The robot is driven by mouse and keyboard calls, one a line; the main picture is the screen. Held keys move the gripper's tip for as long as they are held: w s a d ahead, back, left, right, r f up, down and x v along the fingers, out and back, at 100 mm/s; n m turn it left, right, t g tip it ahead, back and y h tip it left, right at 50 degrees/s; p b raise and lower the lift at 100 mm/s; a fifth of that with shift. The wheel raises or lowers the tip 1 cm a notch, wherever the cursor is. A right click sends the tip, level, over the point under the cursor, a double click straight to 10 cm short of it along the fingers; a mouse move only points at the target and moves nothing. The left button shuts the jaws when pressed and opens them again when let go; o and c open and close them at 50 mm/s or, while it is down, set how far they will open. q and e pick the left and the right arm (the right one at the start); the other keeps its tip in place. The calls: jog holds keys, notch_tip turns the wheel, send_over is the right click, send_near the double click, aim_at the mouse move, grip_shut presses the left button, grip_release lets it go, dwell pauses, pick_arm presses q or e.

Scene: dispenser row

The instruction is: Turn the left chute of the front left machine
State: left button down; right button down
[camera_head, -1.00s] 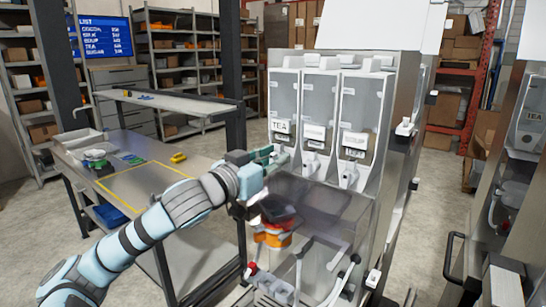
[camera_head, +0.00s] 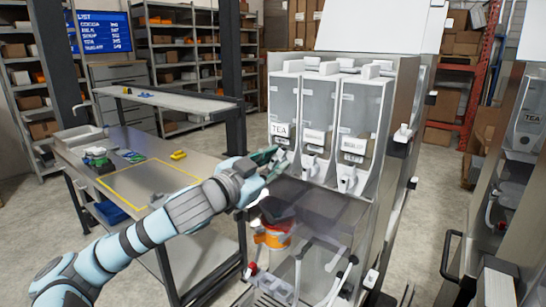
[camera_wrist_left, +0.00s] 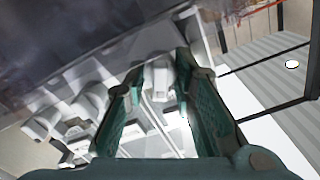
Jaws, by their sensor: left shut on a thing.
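The front left machine (camera_head: 390,130) has three clear hoppers in a row, the left one (camera_head: 285,97) labelled TEA. Its left chute, below that hopper, is mostly hidden by my gripper in the head view. In the left wrist view the white left chute (camera_wrist_left: 159,82) shows between the two green fingers. My left gripper (camera_head: 277,159) is shut on this chute; it also shows in the left wrist view (camera_wrist_left: 164,100). The middle chute (camera_head: 310,166) and right chute (camera_head: 346,178) hang free beside it. My right gripper is not in view.
A smoky clear cover (camera_head: 325,213) juts out below the chutes. An orange container (camera_head: 272,236) stands beneath it, near tap levers. A metal table (camera_head: 140,185) with a yellow outline is at left. Another machine (camera_head: 515,170) stands at right.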

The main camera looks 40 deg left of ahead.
pick_arm(q)
jog(key=m+p, duration=0.3)
jog(key=m, duration=0.2)
jog(key=shift+d+r+m, duration=0.1)
jog(key=shift+r+m, duration=0.05)
jog(key=shift+m, duration=0.15)
jog(key=m+p, duration=0.1)
jog(key=m, duration=0.2)
jog(key=shift+m, duration=0.3)
jog(key=m, duration=0.4)
jog(key=shift+f+m+p, duration=0.25)
jog(key=shift+m+p, duration=0.05)
jog(key=m, duration=0.5)
jog(key=shift+f, duration=0.1)
jog(key=c, duration=1.7)
grip_release()
